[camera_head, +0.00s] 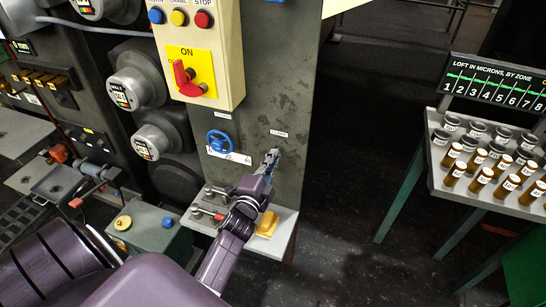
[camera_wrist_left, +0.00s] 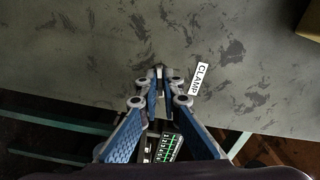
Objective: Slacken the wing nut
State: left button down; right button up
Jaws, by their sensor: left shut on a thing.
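My left gripper (camera_head: 270,163) reaches up to the grey machine panel, just below the small CLAMP label (camera_head: 278,133). In the left wrist view its fingertips (camera_wrist_left: 160,80) meet at the panel face, beside the CLAMP label (camera_wrist_left: 199,78). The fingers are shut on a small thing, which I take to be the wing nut. The fingertips hide nearly all of it, so its shape and turn cannot be made out. My right gripper is not in view.
A blue handwheel (camera_head: 220,142) sits on the panel left of the gripper. Above are a red switch (camera_head: 187,79) and push buttons. Below, a shelf holds a yellow block (camera_head: 267,224). A sample table (camera_head: 441,165) with several jars stands right. Floor between is clear.

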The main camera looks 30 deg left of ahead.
pick_arm(q)
jog(key=n+p, duration=0.2)
jog(key=n, duration=0.8)
jog(key=shift+f+n, duration=0.1)
jog(key=shift+n, duration=0.2)
dwell(0.4)
jog(key=c, duration=2.1)
grip_release()
jog(key=shift+s+d, duration=0.1)
jog(key=v, duration=1.1)
jog(key=shift+s, duration=0.4)
